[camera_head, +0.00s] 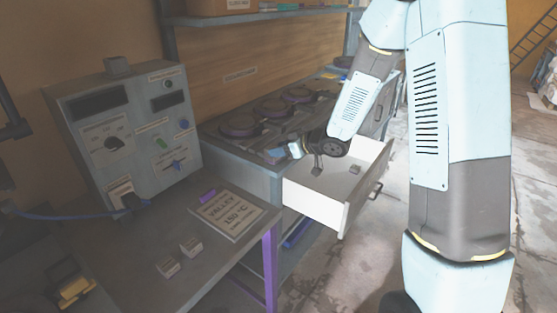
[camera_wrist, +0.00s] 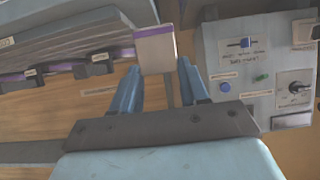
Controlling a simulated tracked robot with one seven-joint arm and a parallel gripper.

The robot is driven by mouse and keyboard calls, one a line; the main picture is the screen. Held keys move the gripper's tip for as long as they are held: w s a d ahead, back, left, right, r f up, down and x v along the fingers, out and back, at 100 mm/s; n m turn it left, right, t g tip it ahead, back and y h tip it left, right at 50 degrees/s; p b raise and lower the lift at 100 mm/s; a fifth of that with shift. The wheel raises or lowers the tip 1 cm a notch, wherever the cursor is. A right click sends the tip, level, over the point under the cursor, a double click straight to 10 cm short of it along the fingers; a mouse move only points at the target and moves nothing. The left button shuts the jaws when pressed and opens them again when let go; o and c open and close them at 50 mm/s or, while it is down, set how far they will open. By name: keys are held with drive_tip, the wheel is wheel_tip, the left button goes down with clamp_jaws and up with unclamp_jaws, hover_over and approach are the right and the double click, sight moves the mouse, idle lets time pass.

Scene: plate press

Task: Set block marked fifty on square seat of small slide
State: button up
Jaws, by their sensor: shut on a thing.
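My gripper (camera_wrist: 157,80) is shut on a block (camera_wrist: 155,50) with a pale beige-grey face and a purple upper edge. The block sits between the tips of the two blue fingers; no number is readable on it. In the head view my gripper (camera_head: 296,150) is between the press bench and the open drawer, small in the picture, and the held block cannot be made out clearly there. I cannot pick out the small slide or its square seat with certainty in either view.
An open white drawer (camera_head: 330,200) holds a small grey block (camera_head: 354,169). Round plates (camera_head: 240,125) line the bench.

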sight(278, 159)
drive_tip(key=shift+w+a+f, duration=0.45)
drive_tip(key=shift+a+f, duration=0.1)
drive_tip(key=shift+f, duration=1.7)
drive_tip(key=o, duration=1.2)
drive_tip(key=shift+f, duration=0.15)
